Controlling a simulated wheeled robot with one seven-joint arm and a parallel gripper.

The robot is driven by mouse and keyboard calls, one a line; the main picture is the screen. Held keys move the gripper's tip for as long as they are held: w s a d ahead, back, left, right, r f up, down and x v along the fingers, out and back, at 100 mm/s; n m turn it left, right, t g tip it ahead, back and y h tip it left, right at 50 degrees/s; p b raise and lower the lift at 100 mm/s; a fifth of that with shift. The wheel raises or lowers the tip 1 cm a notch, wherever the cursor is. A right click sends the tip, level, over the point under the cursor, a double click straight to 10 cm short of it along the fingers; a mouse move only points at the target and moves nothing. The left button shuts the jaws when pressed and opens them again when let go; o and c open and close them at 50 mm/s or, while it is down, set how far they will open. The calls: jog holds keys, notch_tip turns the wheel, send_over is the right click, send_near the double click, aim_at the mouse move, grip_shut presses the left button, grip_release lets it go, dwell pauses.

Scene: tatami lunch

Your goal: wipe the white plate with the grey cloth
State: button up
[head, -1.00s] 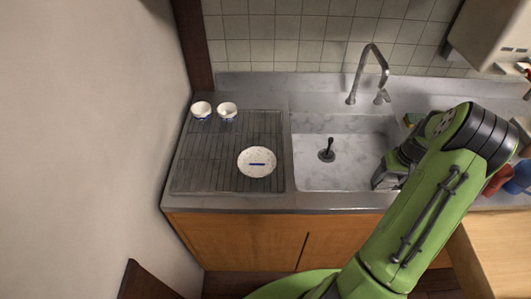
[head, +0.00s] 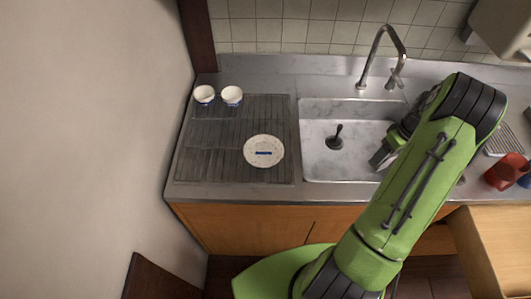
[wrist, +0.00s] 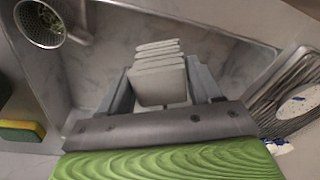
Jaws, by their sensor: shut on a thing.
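The white plate (head: 264,143) lies on the ribbed drainboard left of the sink, with a short dark blue streak near its middle. Part of a white and blue-marked dish, seemingly this plate, shows at the right edge of the wrist view (wrist: 300,104). My gripper (head: 380,160) is over the right part of the sink, well to the right of the plate. In the wrist view, its jaws are shut on the pale grey cloth (wrist: 158,80), which looks folded in several layers. The cloth cannot be made out in the head view.
Two small white bowls (head: 204,94) (head: 232,95) stand at the drainboard's back left. The sink (head: 325,170) has a tall faucet (head: 382,55) behind it. A strainer (wrist: 42,22) and a yellow-green sponge (wrist: 22,130) show in the wrist view. A red thing (head: 505,172) stands at right.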

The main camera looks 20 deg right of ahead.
jog(key=shift+w+n, duration=0.15)
jog(key=shift+n, duration=0.45)
jog(key=m, duration=0.6)
jog(key=shift+f+b, duration=0.1)
jog(key=shift+b, duration=0.3)
jog(key=m, duration=0.4)
jog(key=shift+t+h, duration=0.3)
jog(key=shift+h, duration=0.1)
jog(key=m, duration=0.3)
jog(key=shift+m+b, duration=0.4)
